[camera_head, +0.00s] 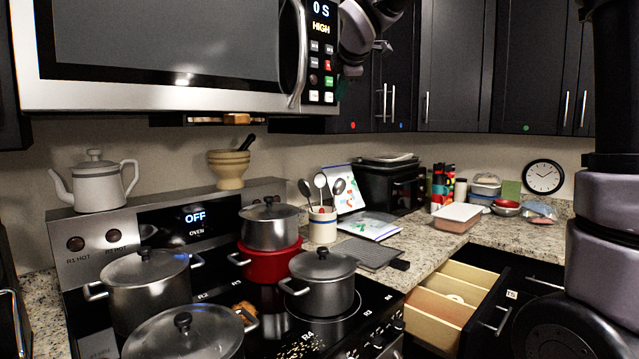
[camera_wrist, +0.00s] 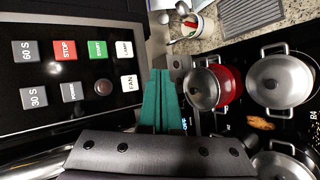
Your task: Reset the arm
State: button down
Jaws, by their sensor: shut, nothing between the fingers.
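My gripper (camera_head: 342,88) is at the right edge of the microwave, high above the stove, in the head view. Its lower part is dark and partly hidden by the microwave there. In the wrist view, my gripper's teal fingers (camera_wrist: 160,75) lie together with nothing between them. The microwave's (camera_head: 165,95) button panel fills the left of the wrist view, close beside the fingers. I cannot tell whether they touch it.
Lidded pots stand on the stove, including a steel pot (camera_head: 321,281) and a red pot (camera_head: 268,263). A drawer (camera_head: 440,300) is open at the lower right. Dark cabinets (camera_head: 455,65) hang behind my arm. A utensil crock (camera_head: 322,228) stands on the counter.

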jog(key=s+d+f+m+g+h, duration=0.1)
jog(key=s+d+f+m, duration=0.2)
jog(key=s+d+m, duration=0.35)
jog(key=s+d+f+m+g+h, duration=0.1)
jog(key=s+d+f+m, duration=0.2)
jog(key=s+d+m, duration=0.35)
jog(key=s+d+f+m+g+y, duration=0.1)
jog(key=s+d+f+m, duration=0.2)
jog(key=s+f+m, duration=0.2)
jog(key=s+d+f+m+g, duration=0.1)
jog(key=s+d+f+m, duration=0.3)
jog(key=s+m, duration=0.3)
jog(key=s+f, duration=0.1)
jog(key=s, duration=0.4)
jog(key=shift+s+f+y, duration=0.2)
jog(key=shift+f+y, duration=0.05)
jog(key=shift+y, duration=0.15)
